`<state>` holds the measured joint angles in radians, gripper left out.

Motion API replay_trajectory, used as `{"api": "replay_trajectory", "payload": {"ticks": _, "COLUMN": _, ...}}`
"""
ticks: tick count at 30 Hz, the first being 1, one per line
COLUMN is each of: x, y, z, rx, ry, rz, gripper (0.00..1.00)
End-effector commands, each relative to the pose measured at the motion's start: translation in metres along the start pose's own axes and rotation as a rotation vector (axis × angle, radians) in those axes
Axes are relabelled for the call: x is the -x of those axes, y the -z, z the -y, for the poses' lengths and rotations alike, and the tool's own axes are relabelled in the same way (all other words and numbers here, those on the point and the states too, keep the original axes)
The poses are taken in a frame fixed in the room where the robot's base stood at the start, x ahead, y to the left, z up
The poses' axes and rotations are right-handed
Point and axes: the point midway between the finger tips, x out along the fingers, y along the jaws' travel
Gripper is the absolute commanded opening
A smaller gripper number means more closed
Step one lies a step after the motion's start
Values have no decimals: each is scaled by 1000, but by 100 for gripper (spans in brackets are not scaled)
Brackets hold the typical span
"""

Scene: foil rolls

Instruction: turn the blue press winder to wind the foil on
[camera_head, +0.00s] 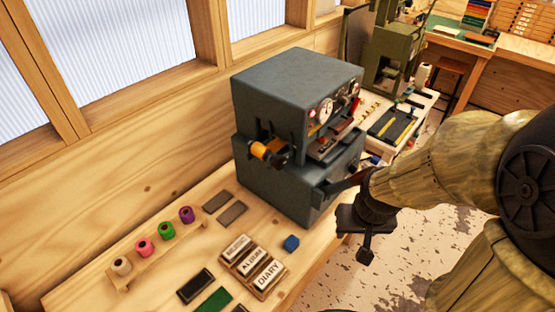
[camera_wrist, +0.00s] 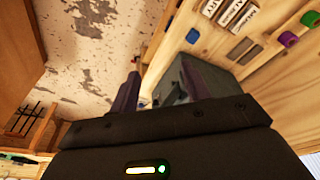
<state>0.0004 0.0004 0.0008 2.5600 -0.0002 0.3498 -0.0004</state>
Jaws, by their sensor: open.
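The blue-grey press (camera_head: 290,85) stands on the wooden bench in the head view. A gold foil roll (camera_head: 259,150) sits on a dark holder at its left side. I cannot clearly pick out the winder itself. A small blue piece (camera_head: 372,161) shows at the press's right side, close to my wrist. My gripper (camera_head: 338,188) is beside the press's lower right front, with its fingers pointing toward it; contact cannot be told. In the wrist view my gripper (camera_wrist: 157,88) is open, fingers apart with nothing seen held. The press (camera_wrist: 208,77) is partly hidden behind the right finger.
A rack (camera_head: 157,255) holds white, pink, green and purple rolls. Titled blocks (camera_head: 253,266), a small blue block (camera_head: 291,243) and dark strips lie on the bench before the press. A green machine (camera_head: 392,50) stands behind. Speckled floor (camera_head: 400,250) is open at right.

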Motion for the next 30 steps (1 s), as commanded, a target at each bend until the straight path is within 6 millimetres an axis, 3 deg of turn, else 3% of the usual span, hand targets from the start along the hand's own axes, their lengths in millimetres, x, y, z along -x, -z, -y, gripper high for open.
{"api": "replay_trajectory", "payload": {"ticks": 3, "x": -10, "y": 0, "z": 0, "rx": 22, "ry": -1, "rz": 11, "gripper": 66}}
{"api": "replay_trajectory", "payload": {"ticks": 5, "x": -20, "y": 0, "z": 1, "rx": 47, "ry": -1, "rz": 26, "gripper": 66}}
{"api": "replay_trajectory", "payload": {"ticks": 14, "x": -119, "y": -7, "z": 23, "rx": 309, "ry": 111, "rz": 125, "gripper": 66}}
{"api": "replay_trajectory", "payload": {"ticks": 21, "x": -186, "y": -10, "z": 62, "rx": 490, "ry": 348, "rz": 94, "gripper": 66}}
{"api": "replay_trajectory", "payload": {"ticks": 25, "x": -207, "y": -3, "z": 88, "rx": 553, "ry": 499, "rz": 6, "gripper": 66}}
{"api": "replay_trajectory", "payload": {"ticks": 30, "x": -213, "y": 21, "z": 118, "rx": 594, "ry": 687, "rz": -189, "gripper": 66}}
